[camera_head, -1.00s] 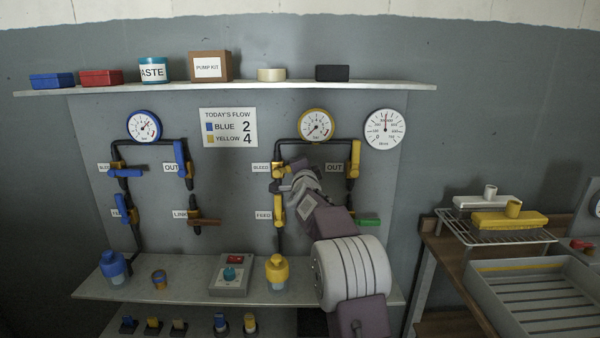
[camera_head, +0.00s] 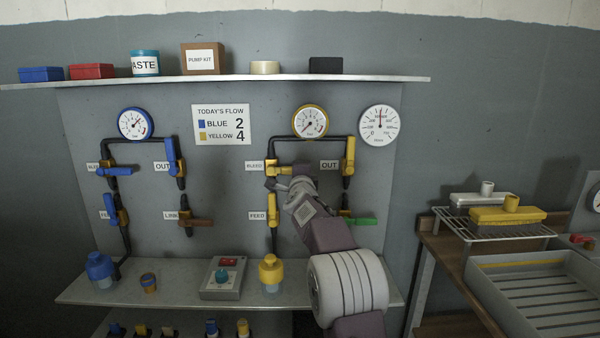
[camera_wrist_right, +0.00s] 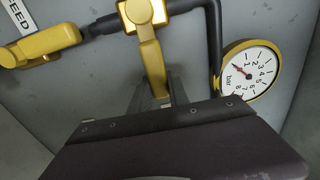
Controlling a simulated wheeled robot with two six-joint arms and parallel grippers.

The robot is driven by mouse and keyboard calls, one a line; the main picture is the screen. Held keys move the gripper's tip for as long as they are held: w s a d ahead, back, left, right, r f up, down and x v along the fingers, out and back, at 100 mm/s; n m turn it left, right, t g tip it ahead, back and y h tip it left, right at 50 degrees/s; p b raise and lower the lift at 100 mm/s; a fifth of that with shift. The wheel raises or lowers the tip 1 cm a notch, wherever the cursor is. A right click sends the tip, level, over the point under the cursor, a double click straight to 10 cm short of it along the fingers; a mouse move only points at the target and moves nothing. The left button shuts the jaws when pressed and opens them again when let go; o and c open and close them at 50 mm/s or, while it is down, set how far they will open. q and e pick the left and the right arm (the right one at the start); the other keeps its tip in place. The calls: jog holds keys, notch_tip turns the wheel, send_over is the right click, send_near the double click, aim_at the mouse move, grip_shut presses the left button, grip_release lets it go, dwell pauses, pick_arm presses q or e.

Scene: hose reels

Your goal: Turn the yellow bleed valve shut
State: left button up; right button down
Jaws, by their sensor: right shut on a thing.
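The yellow bleed valve (camera_head: 272,170) sits on the dark pipe of the right-hand panel, beside the BLEED label. Its yellow handle sticks out to the right, roughly level and across the upright pipe. My right gripper (camera_head: 297,176) reaches up from the lower right and is shut on the handle's free end. In the right wrist view the yellow handle (camera_wrist_right: 152,62) runs down from the valve body, crosswise to the pipe, between my right gripper's fingers (camera_wrist_right: 153,98). The fingertips are partly hidden. My left gripper is not in view.
The yellow feed valve (camera_head: 272,207) is below, with its handle along the pipe. The yellow OUT valve (camera_head: 348,158) and green handle (camera_head: 362,221) are close on the right. The yellow-rimmed gauge (camera_head: 310,121) is above. A shelf (camera_head: 180,285) juts out below.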

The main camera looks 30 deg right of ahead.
jog(key=shift+f, duration=0.1)
jog(key=c, duration=1.2)
grip_release()
jog(key=shift+c, duration=0.2)
jog(key=shift+s+a, duration=0.15)
jog(key=shift+s, duration=0.15)
jog(key=b+v, duration=0.2)
jog(key=v, duration=0.6)
jog(key=shift+s, duration=0.15)
